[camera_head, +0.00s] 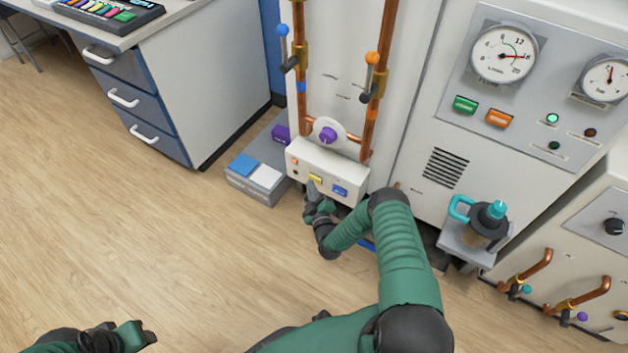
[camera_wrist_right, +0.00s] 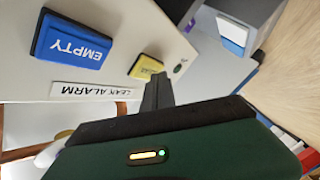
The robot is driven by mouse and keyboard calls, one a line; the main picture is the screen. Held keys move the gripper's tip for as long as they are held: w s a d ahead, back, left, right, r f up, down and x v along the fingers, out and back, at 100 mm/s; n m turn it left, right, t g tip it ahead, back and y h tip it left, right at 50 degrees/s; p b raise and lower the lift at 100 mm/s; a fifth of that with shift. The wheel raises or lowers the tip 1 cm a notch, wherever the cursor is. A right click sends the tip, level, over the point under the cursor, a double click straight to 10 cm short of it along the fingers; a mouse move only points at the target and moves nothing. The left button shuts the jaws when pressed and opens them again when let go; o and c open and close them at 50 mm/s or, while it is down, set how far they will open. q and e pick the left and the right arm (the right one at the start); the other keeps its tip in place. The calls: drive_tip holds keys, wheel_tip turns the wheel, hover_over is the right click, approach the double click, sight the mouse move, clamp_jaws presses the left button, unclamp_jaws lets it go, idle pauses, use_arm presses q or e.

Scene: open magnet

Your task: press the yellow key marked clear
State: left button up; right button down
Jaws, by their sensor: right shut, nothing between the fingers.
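The yellow key (camera_head: 316,179) is on the front of a white control box (camera_head: 313,163) low on the cabinet. It also shows in the wrist view (camera_wrist_right: 148,67), with small dark lettering too blurred to read. My right gripper (camera_head: 311,190) is shut and empty, its tips just below the yellow key in the head view. In the wrist view its dark fingers (camera_wrist_right: 158,88) point close beside the key; I cannot tell whether they touch. My left gripper (camera_head: 135,337) is low at the left, far from the box; its jaws are unclear.
A blue key (camera_head: 340,191), marked EMPTY in the wrist view (camera_wrist_right: 72,45), sits right of the yellow one. A small orange-red button (camera_head: 295,161) is at the left. A purple knob (camera_head: 328,135) and copper pipes (camera_head: 302,70) rise above. A teal-handled jug (camera_head: 487,222) stands right.

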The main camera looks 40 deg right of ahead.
drive_tip(key=shift+w+d, duration=0.15)
drive_tip(key=shift+d, duration=0.25)
idle(0.4)
drive_tip(key=shift+a, duration=0.1)
drive_tip(key=shift+s+a+p, duration=0.3)
drive_tip(key=shift+s+a, duration=0.05)
drive_tip(key=shift+a, duration=0.35)
drive_tip(key=a, duration=0.1)
drive_tip(key=s+a+p, duration=0.1)
drive_tip(key=a, duration=0.1)
drive_tip(key=s+a+p, duration=0.1)
drive_tip(key=shift+a, duration=0.3)
